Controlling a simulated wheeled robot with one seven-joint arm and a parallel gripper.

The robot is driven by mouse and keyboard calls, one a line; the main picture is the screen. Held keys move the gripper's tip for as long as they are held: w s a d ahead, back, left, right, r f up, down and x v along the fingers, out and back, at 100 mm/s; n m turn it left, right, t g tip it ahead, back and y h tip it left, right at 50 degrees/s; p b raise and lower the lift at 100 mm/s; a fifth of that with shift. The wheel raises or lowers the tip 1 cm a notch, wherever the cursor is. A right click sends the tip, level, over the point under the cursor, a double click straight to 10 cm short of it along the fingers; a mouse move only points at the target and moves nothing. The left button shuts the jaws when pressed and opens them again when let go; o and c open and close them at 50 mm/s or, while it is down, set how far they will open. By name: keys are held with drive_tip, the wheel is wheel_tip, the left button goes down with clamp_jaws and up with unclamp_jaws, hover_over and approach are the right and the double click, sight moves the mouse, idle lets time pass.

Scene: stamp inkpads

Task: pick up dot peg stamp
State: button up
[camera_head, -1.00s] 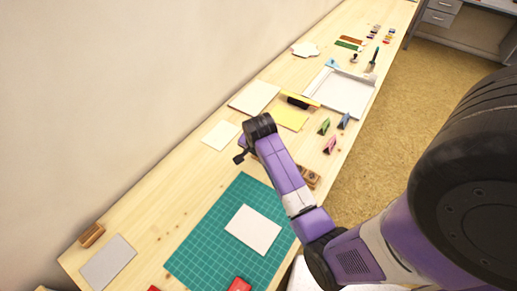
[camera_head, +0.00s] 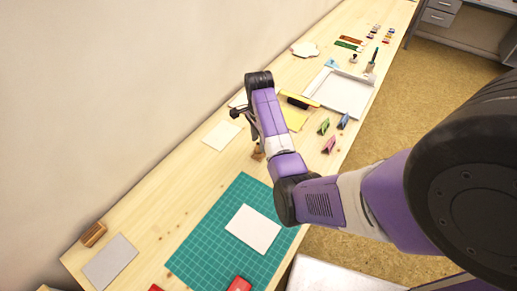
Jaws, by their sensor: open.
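My gripper (camera_head: 243,121) is at the end of my purple arm, over the bench's middle. Its dark fingers are small in view, partly covered by my wrist, and open with nothing seen between them. A small wooden piece (camera_head: 257,153) shows just below my gripper, partly hidden by my arm. I cannot tell whether it is the dot peg stamp. A small dark-knobbed item (camera_head: 354,59) stands upright farther back, beside the white tray. It is too small to identify.
On the wooden bench (camera_head: 190,170) lie a green cutting mat (camera_head: 200,255) with a white sheet (camera_head: 253,229), a red inkpad (camera_head: 239,284), a wooden block (camera_head: 93,235), a grey sheet (camera_head: 110,262) and a white tray (camera_head: 340,92). Coloured clips (camera_head: 323,127) stand along the right edge.

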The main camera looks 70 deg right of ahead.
drive_tip(key=shift+f, duration=1.55)
drive_tip(key=shift+c, duration=0.3)
clamp_jaws()
wheel_tip(320, 180, up, 20)
drive_tip(key=p, duration=0.5)
